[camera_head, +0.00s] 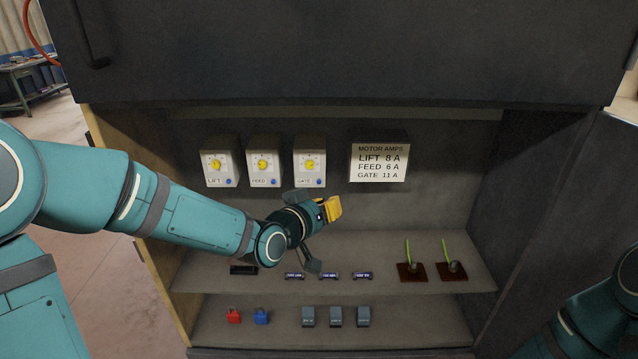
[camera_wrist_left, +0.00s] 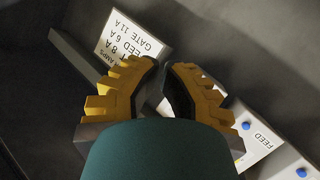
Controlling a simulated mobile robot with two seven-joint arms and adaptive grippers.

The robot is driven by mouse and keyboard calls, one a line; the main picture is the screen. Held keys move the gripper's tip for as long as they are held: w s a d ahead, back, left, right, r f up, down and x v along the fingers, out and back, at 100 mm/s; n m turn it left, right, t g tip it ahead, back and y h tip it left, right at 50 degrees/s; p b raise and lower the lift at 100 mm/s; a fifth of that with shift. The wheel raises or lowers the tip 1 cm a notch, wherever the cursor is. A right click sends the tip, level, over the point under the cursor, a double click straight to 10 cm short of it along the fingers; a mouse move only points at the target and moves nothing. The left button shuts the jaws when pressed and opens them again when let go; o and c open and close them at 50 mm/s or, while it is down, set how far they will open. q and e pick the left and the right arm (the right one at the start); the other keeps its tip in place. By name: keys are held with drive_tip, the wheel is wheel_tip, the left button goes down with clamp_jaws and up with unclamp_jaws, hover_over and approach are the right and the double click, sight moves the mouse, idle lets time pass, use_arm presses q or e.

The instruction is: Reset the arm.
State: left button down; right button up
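My left arm reaches in from the left in the head view. Its gripper (camera_head: 330,209) has yellow fingers and hangs in front of the cabinet's back wall, below the GATE unit (camera_head: 310,163). In the left wrist view, the fingertips (camera_wrist_left: 165,64) are drawn close together with only a narrow gap and nothing seen between them. The gripper looks shut and empty. Of my right arm, only dark teal links show at the lower right of the head view; its gripper is out of the picture.
LIFT (camera_head: 217,165) and FEED (camera_head: 263,165) units hang beside GATE, all with yellow dials and blue buttons. A motor amps sign (camera_head: 379,161) is at right. The upper shelf (camera_head: 436,289) holds small labelled parts and two green-stemmed pieces; the lower holds red, blue and grey items.

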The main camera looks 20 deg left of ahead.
use_arm(q)
drive_tip(key=s+d+f+g, duration=0.1)
drive_tip(key=s+f+g, duration=0.2)
drive_tip(key=f, duration=0.7)
drive_tip(key=s+d+f+g, duration=0.2)
drive_tip(key=s+f+g, duration=0.1)
drive_tip(key=f, duration=0.6)
drive_tip(key=s+d+f+g+y, duration=0.1)
drive_tip(key=s+f+g, duration=0.5)
drive_tip(key=s+f, duration=0.9)
drive_tip(key=shift+s+d+f+g, duration=0.3)
drive_tip(key=shift+s+d+f, duration=0.1)
drive_tip(key=shift+f, duration=0.3)
